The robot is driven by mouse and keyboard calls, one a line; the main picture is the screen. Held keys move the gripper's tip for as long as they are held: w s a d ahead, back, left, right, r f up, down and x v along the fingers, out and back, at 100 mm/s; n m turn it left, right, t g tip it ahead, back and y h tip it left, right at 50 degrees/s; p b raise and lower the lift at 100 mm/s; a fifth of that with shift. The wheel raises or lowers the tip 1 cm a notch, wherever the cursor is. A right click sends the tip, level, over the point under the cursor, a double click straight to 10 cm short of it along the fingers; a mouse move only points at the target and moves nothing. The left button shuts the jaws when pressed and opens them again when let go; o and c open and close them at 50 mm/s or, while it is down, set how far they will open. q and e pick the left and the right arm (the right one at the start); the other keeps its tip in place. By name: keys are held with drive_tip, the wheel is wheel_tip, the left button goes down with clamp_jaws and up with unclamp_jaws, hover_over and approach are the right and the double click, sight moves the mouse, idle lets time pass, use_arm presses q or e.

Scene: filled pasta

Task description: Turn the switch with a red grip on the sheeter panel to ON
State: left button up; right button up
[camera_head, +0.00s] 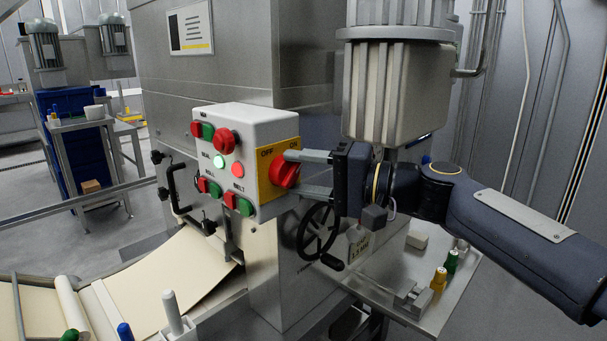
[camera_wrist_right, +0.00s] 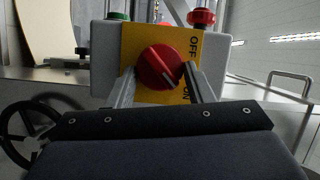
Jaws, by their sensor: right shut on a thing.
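The switch's red grip (camera_head: 283,174) sits on a yellow plate (camera_head: 265,185) on the side of the white sheeter panel (camera_head: 245,130). OFF is printed at the plate's upper left and ON at its upper right. My right gripper (camera_head: 290,174) reaches in from the right, its fingers shut on the red grip. In the right wrist view the grip (camera_wrist_right: 158,66) is between the two fingers (camera_wrist_right: 160,88). My left gripper is not in view.
The panel's front has a red mushroom button (camera_head: 224,141), a lit lamp (camera_head: 219,161) and several red and green buttons. A black handwheel (camera_head: 318,232) is just below my right gripper. A motor housing (camera_head: 395,92) stands above it. A steel side table (camera_head: 440,300) holds small bottles.

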drive_tip(key=o, duration=1)
drive_tip(key=shift+d, duration=0.1)
drive_tip(key=v, duration=0.7)
drive_tip(key=shift+d, duration=0.35)
drive_tip(key=shift+s, duration=0.2)
drive_tip(key=s+d+f+h, duration=0.4)
drive_tip(key=s+f, duration=0.4)
drive_tip(key=f, duration=0.3)
drive_tip(key=s+d+f+g+h, duration=0.1)
drive_tip(key=s+d+f+h, duration=0.3)
drive_tip(key=s+f, duration=0.5)
drive_tip(key=s+d+f+h, duration=0.45)
drive_tip(key=s+f, duration=0.25)
drive_tip(key=f, duration=0.5)
wheel_tip(320, 180, up, 21)
drive_tip(key=a+p, duration=0.1)
drive_tip(key=p, duration=1.9)
drive_tip(key=shift+n, duration=0.4)
